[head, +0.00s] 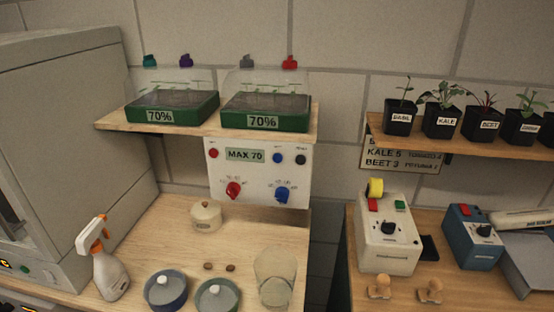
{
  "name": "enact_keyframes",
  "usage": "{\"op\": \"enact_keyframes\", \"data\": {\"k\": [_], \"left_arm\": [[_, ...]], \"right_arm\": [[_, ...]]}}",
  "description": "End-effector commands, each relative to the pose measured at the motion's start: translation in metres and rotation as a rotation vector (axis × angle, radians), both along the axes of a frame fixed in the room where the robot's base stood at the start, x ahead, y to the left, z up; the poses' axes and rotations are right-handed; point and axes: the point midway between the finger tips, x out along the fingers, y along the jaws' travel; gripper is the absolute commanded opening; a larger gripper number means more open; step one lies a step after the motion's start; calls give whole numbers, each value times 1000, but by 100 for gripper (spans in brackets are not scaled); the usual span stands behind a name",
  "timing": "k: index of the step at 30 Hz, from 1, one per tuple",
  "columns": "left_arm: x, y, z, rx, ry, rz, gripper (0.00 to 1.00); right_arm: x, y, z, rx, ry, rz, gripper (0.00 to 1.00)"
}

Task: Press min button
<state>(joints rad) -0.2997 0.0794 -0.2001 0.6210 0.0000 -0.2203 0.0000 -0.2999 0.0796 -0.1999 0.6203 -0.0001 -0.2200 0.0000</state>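A white control panel (257,178) hangs under the left shelf, with a green display (245,155) reading "MAX 70". A small red button (214,153) is left of the display. A small blue button (277,158) and a small dark button (300,158) are to its right. A larger red knob (233,189) and a larger blue knob (282,194) sit below. The labels by the buttons are too small to read, so I cannot tell which is min. Neither of my grippers shows in the head view.
Two green trays (172,115) marked 70% stand on the shelf above. A spray bottle (104,262), a lidded jar (206,216), round pots (166,290) and a clear cup (275,277) stand on the bench below. A gap separates the right bench, which holds devices (389,240).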

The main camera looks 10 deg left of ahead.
Motion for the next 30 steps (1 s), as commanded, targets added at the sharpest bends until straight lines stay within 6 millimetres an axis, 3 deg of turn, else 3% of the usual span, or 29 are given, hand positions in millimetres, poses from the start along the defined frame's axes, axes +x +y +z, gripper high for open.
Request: {"op": "enact_keyframes", "data": {"k": [1,3,4,30], "left_arm": [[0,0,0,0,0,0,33],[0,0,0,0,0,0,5],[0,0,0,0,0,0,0],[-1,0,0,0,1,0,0]], "right_arm": [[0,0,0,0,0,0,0],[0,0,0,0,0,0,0],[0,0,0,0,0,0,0],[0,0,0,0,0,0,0]]}}
